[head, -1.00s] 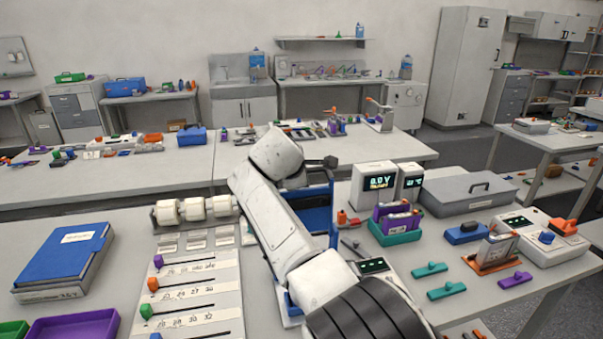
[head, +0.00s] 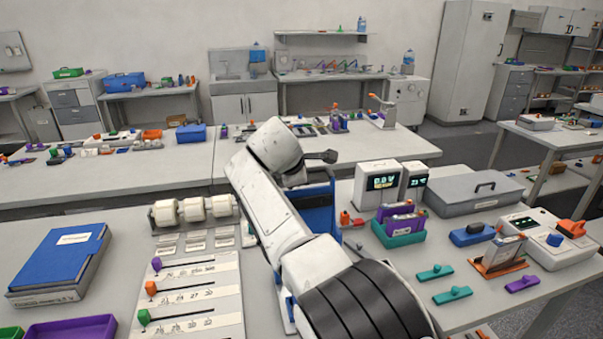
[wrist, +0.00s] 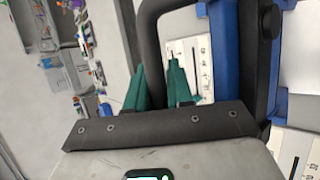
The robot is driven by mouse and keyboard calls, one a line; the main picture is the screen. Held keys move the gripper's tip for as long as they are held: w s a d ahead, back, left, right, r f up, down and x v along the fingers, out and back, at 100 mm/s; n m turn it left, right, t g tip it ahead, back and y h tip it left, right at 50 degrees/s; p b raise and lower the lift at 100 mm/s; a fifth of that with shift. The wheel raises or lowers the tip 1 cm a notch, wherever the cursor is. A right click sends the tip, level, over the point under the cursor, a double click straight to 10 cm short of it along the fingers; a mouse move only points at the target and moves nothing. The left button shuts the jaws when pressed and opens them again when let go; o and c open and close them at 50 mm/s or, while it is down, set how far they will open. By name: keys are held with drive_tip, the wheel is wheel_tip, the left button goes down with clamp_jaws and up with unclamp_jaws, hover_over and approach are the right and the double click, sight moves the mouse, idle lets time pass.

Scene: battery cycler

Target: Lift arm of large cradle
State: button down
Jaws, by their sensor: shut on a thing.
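The large cradle (head: 318,212) is a blue frame standing on the near table, partly hidden behind my white arm in the head view. In the wrist view its blue frame (wrist: 226,60) fills the right side, with a dark upright bar beside it. My gripper (wrist: 157,78) has two teal fingers, which sit on either side of a dark, curved, handle-like bar (wrist: 150,35) and are shut on it. This bar bends over at the top toward the blue frame. In the head view the fingers are hidden; a dark piece sticks out right of my arm's end.
White meters (head: 378,185) and a teal tray (head: 398,233) with purple parts stand right of the cradle. White rolls (head: 192,209) and a slotted panel (head: 190,295) lie left. A blue binder (head: 60,262) is far left.

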drive_tip(key=shift+f+g, duration=0.4)
drive_tip(key=shift+f, duration=0.55)
idle(0.5)
drive_tip(key=c, duration=1.4)
unclamp_jaws()
drive_tip(key=shift+w, duration=0.1)
drive_tip(key=shift+a, duration=0.1)
drive_tip(key=a+r+p, duration=0.1)
drive_tip(key=r+p, duration=0.1)
drive_tip(key=r, duration=0.2)
drive_tip(key=a+r+p, duration=0.2)
drive_tip(key=r, duration=0.2)
drive_tip(key=a+r+p, duration=0.1)
drive_tip(key=r+p, duration=0.1)
drive_tip(key=r, duration=0.2)
drive_tip(key=shift+s+a+r, duration=0.1)
drive_tip(key=shift+s+a, duration=0.1)
drive_tip(key=shift+a, duration=0.15)
drive_tip(key=shift+p, duration=0.5)
